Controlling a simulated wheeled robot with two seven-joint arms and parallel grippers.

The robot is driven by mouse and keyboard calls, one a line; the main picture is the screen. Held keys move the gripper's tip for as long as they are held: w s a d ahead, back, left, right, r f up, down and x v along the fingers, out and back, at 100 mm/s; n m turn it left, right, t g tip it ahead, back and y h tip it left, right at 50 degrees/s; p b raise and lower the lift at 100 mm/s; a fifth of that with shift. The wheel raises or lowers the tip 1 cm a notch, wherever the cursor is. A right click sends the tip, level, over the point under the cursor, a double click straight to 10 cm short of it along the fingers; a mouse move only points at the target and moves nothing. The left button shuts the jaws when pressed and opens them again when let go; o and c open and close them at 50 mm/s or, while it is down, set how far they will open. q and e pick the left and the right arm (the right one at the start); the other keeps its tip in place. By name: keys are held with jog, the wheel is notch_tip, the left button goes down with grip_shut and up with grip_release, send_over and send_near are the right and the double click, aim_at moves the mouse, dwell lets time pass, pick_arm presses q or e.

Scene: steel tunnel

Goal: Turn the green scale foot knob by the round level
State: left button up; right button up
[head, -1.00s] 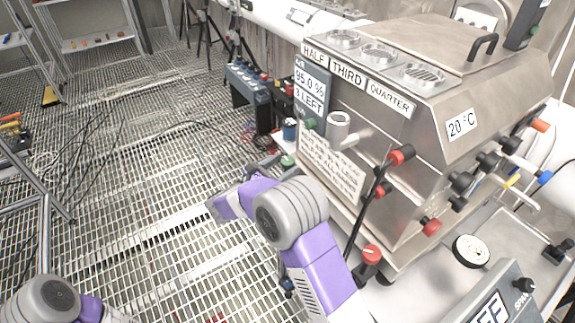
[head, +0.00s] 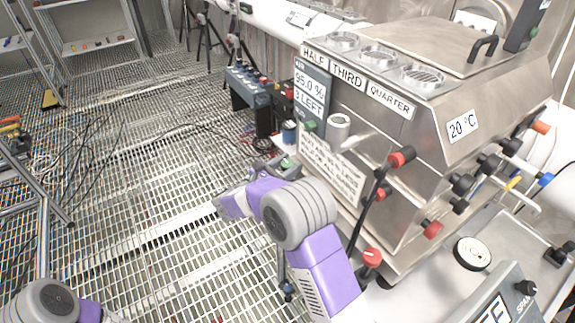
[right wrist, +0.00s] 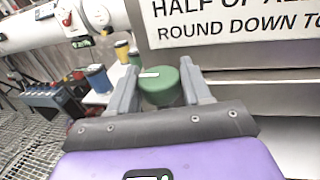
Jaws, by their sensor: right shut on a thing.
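The green knob (right wrist: 158,86) sits between the two fingers of my right gripper (right wrist: 160,92) in the right wrist view, with a small pale mark on its top. The fingers touch it from both sides. In the head view the knob (head: 288,163) shows partly at the lower left corner of the steel machine, with my right gripper (head: 274,167) around it.
The steel machine (head: 435,125) with red and black handles stands close to my right arm. A printed sign (right wrist: 235,22) is just above the knob in the right wrist view. Blue and yellow cups (right wrist: 97,78) stand behind the fingers. Grated floor (head: 140,190) is open to the left.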

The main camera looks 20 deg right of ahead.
jog(key=n+t+y+p, duration=0.1)
jog(key=t, duration=0.1)
jog(key=shift+n+t, duration=0.3)
jog(key=shift+n, duration=0.1)
jog(key=shift+n+t+y+p, duration=0.4)
jog(key=shift+n+t+y, duration=0.4)
jog(key=shift+t, duration=0.2)
jog(key=n+t+y, duration=0.2)
jog(key=shift+f+t, duration=0.1)
jog(key=shift+t, duration=0.2)
jog(key=shift+n+t+y+b, duration=0.6)
jog(key=shift+n+t+y, duration=0.4)
jog(key=shift+y, duration=0.4)
jog(key=shift+n+y, duration=0.3)
jog(key=o, duration=0.9)
jog(key=shift+o, duration=0.2)
